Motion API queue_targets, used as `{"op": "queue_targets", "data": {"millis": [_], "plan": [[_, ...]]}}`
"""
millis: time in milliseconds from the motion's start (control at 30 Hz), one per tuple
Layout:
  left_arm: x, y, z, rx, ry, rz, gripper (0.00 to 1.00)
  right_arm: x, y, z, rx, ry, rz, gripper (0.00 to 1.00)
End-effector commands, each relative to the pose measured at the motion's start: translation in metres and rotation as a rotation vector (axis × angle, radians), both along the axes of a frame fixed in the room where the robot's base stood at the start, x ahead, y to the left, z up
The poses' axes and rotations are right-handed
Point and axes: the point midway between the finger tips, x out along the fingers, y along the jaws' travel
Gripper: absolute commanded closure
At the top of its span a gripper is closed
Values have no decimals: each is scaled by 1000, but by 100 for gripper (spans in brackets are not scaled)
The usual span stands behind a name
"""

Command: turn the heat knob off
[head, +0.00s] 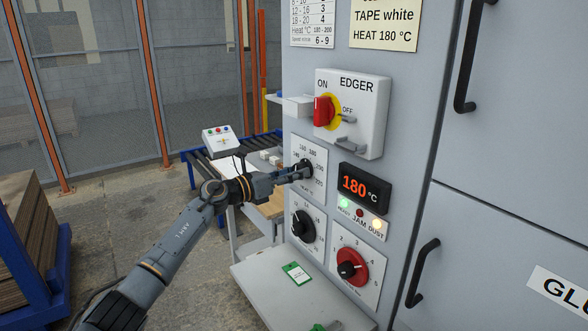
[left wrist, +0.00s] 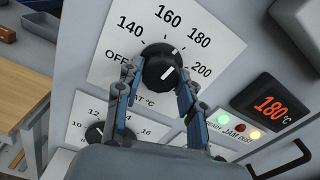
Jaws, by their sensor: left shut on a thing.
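The heat knob (left wrist: 160,66) is a round black dial on a white plate marked OFF, 140, 160, 180 and 200. Its white line points up and right, towards about 180. My left gripper (left wrist: 156,82) has one finger on each side of the knob and is shut on it. In the head view the left gripper (head: 300,172) reaches the panel from the left and hides part of the heat plate (head: 311,148). The red display (head: 358,188) reads 180 °C. My right gripper is not in view.
Below are a black knob (head: 303,226) and a red dial (head: 348,269). Above is the EDGER switch box (head: 366,112) with a red handle, at ON. A shelf (head: 276,291) carries a green-and-white tag (head: 297,272). A roller conveyor (head: 205,163) stands behind my arm.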

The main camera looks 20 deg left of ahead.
Motion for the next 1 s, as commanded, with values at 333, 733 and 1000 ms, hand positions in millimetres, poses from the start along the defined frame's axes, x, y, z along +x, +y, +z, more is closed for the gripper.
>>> {"op": "queue_targets", "data": {"millis": [333,733,1000], "plan": [[0,0,4,-258,204,2,93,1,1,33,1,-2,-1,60],[-1,0,5,-559,437,3,93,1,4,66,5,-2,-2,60],[-1,-1,5,-763,594,2,93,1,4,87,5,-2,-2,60]]}}
